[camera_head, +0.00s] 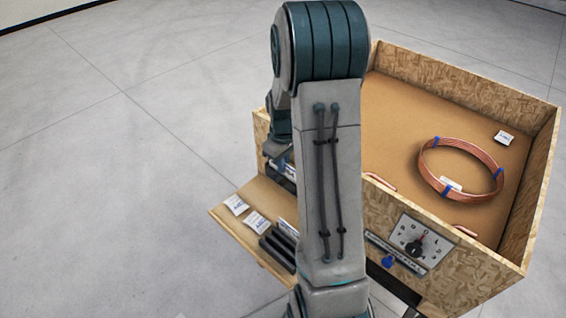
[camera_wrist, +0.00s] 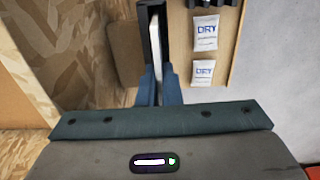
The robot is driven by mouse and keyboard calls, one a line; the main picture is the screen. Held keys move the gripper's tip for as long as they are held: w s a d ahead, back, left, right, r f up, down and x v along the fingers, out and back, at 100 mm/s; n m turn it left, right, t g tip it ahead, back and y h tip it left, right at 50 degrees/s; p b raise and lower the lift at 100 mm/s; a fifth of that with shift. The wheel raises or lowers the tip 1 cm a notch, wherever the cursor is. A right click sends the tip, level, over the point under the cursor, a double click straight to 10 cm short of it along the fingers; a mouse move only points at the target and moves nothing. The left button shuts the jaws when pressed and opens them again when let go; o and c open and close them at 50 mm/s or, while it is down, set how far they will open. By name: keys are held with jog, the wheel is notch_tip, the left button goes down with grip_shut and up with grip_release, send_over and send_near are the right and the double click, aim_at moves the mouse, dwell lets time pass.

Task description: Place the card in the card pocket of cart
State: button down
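My gripper (camera_wrist: 158,75) shows in the wrist view with its two fingers close together around a thin white card (camera_wrist: 154,60), seen edge-on. In the head view my own arm hides most of the gripper, which is by the left wall of the cart. The cart (camera_head: 390,185) is an open chipboard box on the right. A dark strip with a pale label (camera_head: 394,254) sits on its front below a dial; I cannot tell whether this is the card pocket.
A copper tube coil (camera_head: 461,169) with blue ties lies inside the cart, near a white packet (camera_head: 505,138). A side shelf (camera_head: 225,217) holds white DRY packets (camera_wrist: 204,72) and black bars (camera_head: 277,247). Grey floor is clear at left.

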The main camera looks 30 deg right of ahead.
jog(key=c, duration=1.6)
grip_release()
jog(key=shift+f, duration=0.15)
notch_tip(320, 180, up, 12)
jog(key=b, duration=0.1)
jog(key=s+a+r+m+t, duration=0.2)
jog(key=s+a, duration=0.5)
jog(key=s, duration=0.2)
jog(key=s+a+r+m+t, duration=0.1)
jog(key=s+a+r+m, duration=0.1)
jog(key=s+a, duration=0.4)
jog(key=s, duration=0.4)
jog(key=shift+s+a+r+t, duration=0.15)
jog(key=shift+a+r+t, duration=0.25)
